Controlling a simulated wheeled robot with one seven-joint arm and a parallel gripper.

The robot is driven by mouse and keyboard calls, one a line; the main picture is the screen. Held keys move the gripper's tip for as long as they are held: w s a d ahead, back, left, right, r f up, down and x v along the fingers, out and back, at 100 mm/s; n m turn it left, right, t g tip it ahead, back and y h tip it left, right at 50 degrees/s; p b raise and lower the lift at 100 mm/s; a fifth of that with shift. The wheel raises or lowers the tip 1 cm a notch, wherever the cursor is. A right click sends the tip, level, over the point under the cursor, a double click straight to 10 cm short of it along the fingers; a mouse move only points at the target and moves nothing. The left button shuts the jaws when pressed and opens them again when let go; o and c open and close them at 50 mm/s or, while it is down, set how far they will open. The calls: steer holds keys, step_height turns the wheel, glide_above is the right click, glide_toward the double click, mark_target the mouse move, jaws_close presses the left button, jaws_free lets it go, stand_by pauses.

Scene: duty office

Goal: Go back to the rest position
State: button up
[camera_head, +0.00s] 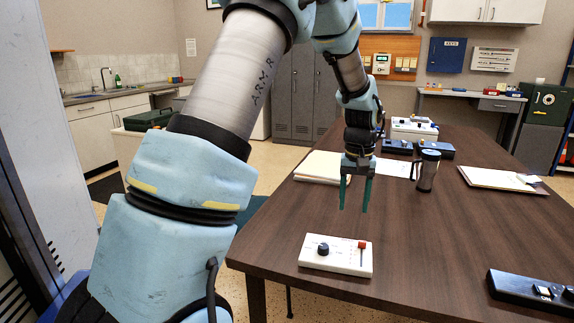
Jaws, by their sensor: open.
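My gripper (355,194) hangs pointing down above the dark wooden table (440,235), with its two green fingers apart and nothing between them. A white control box (336,262) with a dark knob (323,249) and a red-topped slider (361,245) lies on the table nearer to me than the gripper. The gripper appears clear of the box. My arm comes in from the lower left, arches over the top and comes down to the gripper.
A travel mug (428,171) stands right of the gripper. Papers (318,167) lie left of it, and a clipboard (502,180) lies at the right. A black switch box (530,291) is at the near right corner. The table's middle right is clear.

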steer(key=s+a+r+n, duration=0.1)
steer(key=a, duration=0.8)
steer(key=s+a+r+n, duration=0.1)
steer(key=s+a+r, duration=0.1)
steer(key=a, duration=0.7)
steer(key=s+a+t, duration=0.1)
steer(key=s+a, duration=0.7)
steer(key=a, duration=0.3)
steer(key=shift+s+f+n, duration=0.2)
steer(key=shift+f+n, duration=0.1)
steer(key=shift+f, duration=0.1)
steer(key=shift+c, duration=0.3)
stand_by(0.6)
